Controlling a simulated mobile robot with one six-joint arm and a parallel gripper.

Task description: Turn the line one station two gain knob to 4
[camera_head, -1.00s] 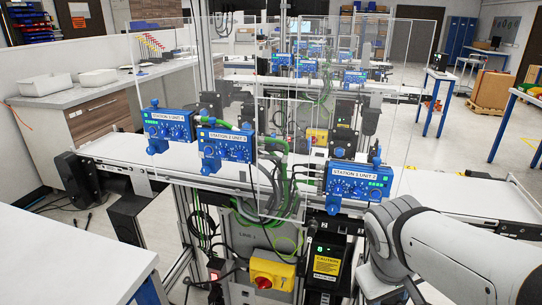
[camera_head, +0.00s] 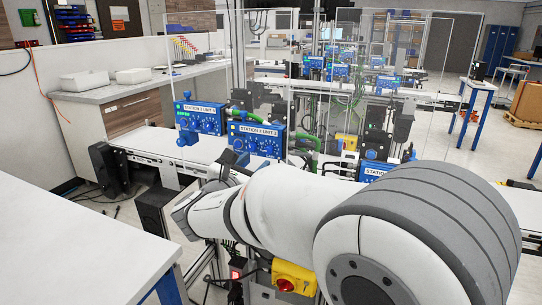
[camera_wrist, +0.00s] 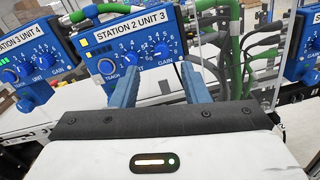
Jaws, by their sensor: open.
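My gripper (camera_wrist: 159,74) is open and empty. Its two blue fingers point at the box, one on each side of the gain knob in the picture. I cannot tell whether they touch anything.
A "STATION 3 UNIT 4" box (camera_wrist: 32,55) stands close on the left. Another blue box (camera_wrist: 303,50) is at the right edge. Green hoses (camera_wrist: 230,30) run just right of the station two box. A white table (camera_head: 70,225) is at the front left.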

